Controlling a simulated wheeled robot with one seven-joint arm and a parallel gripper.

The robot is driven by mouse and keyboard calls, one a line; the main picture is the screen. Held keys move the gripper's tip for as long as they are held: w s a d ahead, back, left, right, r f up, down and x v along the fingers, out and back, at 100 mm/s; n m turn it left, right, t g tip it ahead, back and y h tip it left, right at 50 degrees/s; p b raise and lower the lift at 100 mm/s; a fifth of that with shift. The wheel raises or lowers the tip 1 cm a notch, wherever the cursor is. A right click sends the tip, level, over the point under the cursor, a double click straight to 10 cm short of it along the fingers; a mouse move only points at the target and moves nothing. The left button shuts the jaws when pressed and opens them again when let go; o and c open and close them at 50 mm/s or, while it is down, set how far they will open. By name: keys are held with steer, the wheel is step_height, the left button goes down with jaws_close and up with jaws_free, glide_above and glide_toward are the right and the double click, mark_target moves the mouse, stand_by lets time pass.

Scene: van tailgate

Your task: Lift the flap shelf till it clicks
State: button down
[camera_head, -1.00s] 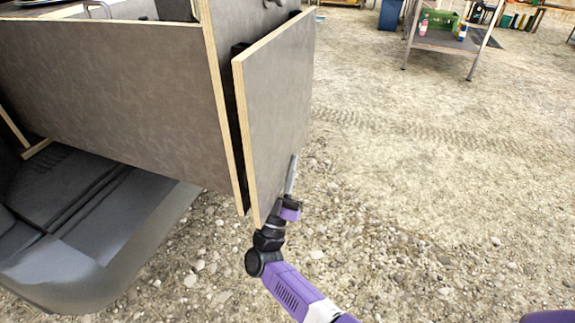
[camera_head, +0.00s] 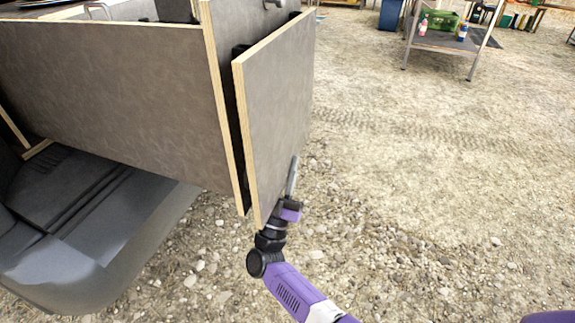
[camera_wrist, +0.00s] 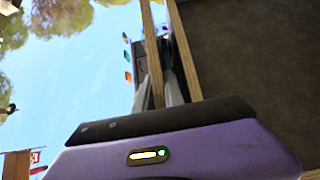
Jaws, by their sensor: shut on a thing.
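The flap shelf (camera_head: 275,120) is a grey-brown board with pale plywood edges. It hangs down, almost upright, at the end of the cabinet (camera_head: 110,100), with a narrow dark gap between them. My gripper (camera_head: 291,182) is at the flap's lower edge, with one grey finger showing against its outer face. In the wrist view, the fingers (camera_wrist: 160,92) lie on either side of the flap's thin plywood edge (camera_wrist: 153,45), shut on it. The other finger is hidden behind the flap in the head view. Any catch or stay of the flap cannot be made out.
The gravel to the right of the flap is open. A metal-legged table (camera_head: 445,42) with bottles and a green crate (camera_head: 440,20) stands far off at the upper right.

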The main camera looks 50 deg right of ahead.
steer(key=s+d+r+n+t+y+p, duration=0.4)
steer(key=s+r+n+t+y+p, duration=0.15)
steer(key=s+n+p, duration=0.55)
steer(key=s+d+r+n+t+y+p, duration=0.3)
steer(key=s+r+n+t+y+p, duration=0.3)
steer(key=s+p, duration=0.5)
steer(key=s+d+r+n+g+y+p, duration=0.1)
steer(key=r+n+p, duration=0.4)
steer(key=r+p, duration=0.6)
steer(key=s+d+r+n+g+y+p, duration=0.1)
steer(key=s+r+n+g+y+p, duration=0.2)
steer(key=r+p, duration=0.7)
steer(key=shift+s+d+r+n+y+p, duration=0.5)
steer(key=shift+n+y+p, duration=0.55)
steer(key=shift+p, duration=0.9)
steer(key=shift+s+a+f, duration=0.1)
steer(key=shift+f, duration=0.05)
steer(key=c, duration=1.7)
jaws_free()
